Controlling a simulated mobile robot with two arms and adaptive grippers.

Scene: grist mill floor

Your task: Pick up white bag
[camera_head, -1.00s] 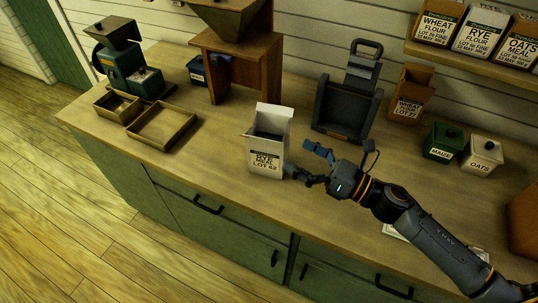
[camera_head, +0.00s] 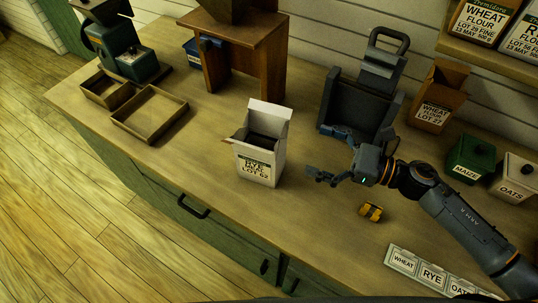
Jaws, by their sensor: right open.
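The white bag (camera_head: 260,160), open at the top and labelled rye meal lot 62, stands upright on the wooden counter near its front edge. My right gripper (camera_head: 328,155) is to the right of the bag with its fingers spread apart. It is empty, and a small gap shows between its nearer finger and the bag. My left gripper is not in view.
Wooden trays (camera_head: 150,112) and a wooden stand (camera_head: 235,50) are left of and behind the bag.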

